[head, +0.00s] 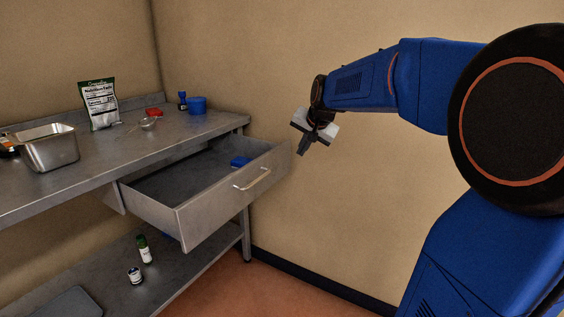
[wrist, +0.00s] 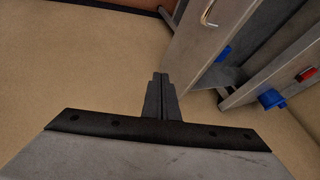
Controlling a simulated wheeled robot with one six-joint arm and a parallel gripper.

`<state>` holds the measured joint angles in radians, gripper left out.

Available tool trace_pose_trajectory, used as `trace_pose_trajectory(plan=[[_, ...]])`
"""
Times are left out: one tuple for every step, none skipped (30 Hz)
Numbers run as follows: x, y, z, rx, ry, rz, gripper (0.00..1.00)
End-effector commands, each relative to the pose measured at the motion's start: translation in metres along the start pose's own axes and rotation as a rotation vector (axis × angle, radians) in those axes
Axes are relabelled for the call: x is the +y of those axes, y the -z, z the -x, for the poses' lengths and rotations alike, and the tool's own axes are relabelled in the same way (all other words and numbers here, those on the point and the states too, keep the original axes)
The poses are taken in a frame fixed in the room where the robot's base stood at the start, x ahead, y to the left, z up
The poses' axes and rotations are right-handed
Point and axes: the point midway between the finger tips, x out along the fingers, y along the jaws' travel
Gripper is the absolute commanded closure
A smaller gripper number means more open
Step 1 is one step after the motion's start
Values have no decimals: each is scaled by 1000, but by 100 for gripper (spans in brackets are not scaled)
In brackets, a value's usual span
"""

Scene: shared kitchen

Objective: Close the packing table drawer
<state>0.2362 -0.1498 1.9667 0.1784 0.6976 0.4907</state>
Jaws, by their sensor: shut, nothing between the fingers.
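The packing table (head: 95,160) is grey metal and stands at the left in the head view. Its drawer (head: 222,210) is pulled well out and holds a blue item (head: 240,161) near its right end. The drawer's light bar handle (head: 252,180) is on the front panel; it also shows at the top of the wrist view (wrist: 208,14). My gripper (head: 302,149) is shut and empty, its fingers pointing down. It is to the right of the drawer front and apart from it. In the wrist view my gripper (wrist: 161,80) points toward the wall beside the drawer.
On the tabletop are a metal pan (head: 50,149), a snack bag (head: 99,106), a strainer (head: 148,123), a red item (head: 154,112) and a blue cup (head: 197,105). Bottles (head: 144,249) stand on the lower shelf (head: 100,275). Open floor (head: 275,290) lies right of the table.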

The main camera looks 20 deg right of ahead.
Motion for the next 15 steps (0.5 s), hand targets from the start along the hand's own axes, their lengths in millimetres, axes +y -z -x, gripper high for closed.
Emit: trace_pose_trajectory(plan=[[0, 2, -2, 1, 0, -4, 100], [-1, 3, -4, 2, 1, -5, 100], [-1, 3, -6, 2, 1, -6, 100], [-1, 3, -8, 2, 1, -6, 100], [0, 2, -12, 1, 0, -6, 100], [0, 2, -17, 0, -1, -5, 100], [0, 2, -21, -1, -1, -5, 100], [0, 2, -25, 0, -1, -5, 100], [0, 2, -32, 0, -1, -5, 100], [0, 2, -37, -1, -1, -5, 100], [0, 2, -43, -1, -1, -5, 100], [0, 2, -50, 0, -1, -5, 100], [0, 2, -55, 0, -1, -5, 100], [0, 2, -60, 0, -1, -5, 100], [0, 2, -68, 0, -1, -5, 100]])
